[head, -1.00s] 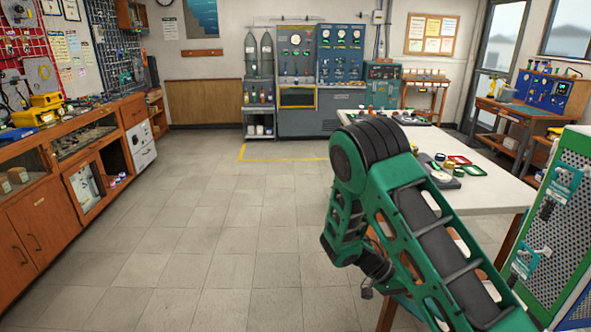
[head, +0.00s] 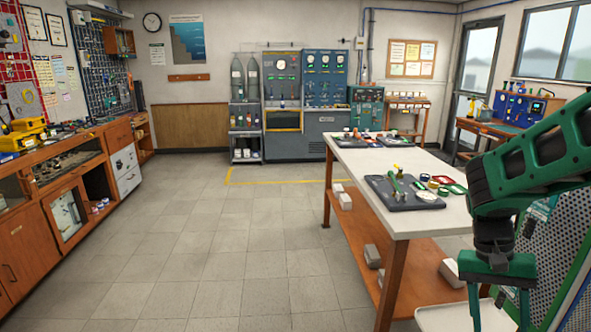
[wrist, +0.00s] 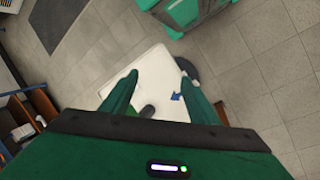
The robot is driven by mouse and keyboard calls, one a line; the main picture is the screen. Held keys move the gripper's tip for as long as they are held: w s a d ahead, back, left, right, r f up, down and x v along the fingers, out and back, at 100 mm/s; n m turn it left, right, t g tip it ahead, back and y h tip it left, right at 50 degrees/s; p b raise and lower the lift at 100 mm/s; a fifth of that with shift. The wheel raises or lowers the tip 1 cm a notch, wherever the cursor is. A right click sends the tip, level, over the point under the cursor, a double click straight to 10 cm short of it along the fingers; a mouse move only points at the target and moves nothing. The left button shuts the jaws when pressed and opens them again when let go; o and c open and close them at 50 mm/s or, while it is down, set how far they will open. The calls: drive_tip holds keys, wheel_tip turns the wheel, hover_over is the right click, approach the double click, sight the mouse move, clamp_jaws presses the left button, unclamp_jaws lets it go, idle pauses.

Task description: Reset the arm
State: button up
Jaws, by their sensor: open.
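My green arm (head: 530,160) is at the right of the head view, with its forearm reaching in from the right edge and the wrist hanging down. My gripper (head: 498,308) points downward beside the near right end of the white table, its two fingers apart. In the wrist view my gripper (wrist: 160,88) shows both green fingers spread, with nothing between them. A white surface with a blue arrow mark lies some way below the fingers in that view.
The white-topped table (head: 440,222) stands left of my gripper, with a dark tray (head: 405,203) on it. A green perforated cabinet (head: 560,245) is close on the right, partly behind my arm. The tiled floor (head: 230,255) at the left and middle is clear.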

drive_tip(key=s+a+r+n+t+y, duration=0.1)
drive_tip(key=s+r+n+t+y, duration=0.1)
drive_tip(key=s, duration=0.8)
wheel_tip(320, 180, up, 3)
drive_tip(key=shift+s+a+f+t, duration=0.1)
drive_tip(key=shift+s+a+t, duration=0.3)
drive_tip(key=shift+t, duration=0.3)
drive_tip(key=shift+w+f, duration=0.25)
drive_tip(key=shift+w, duration=0.35)
drive_tip(key=shift+c, duration=0.6)
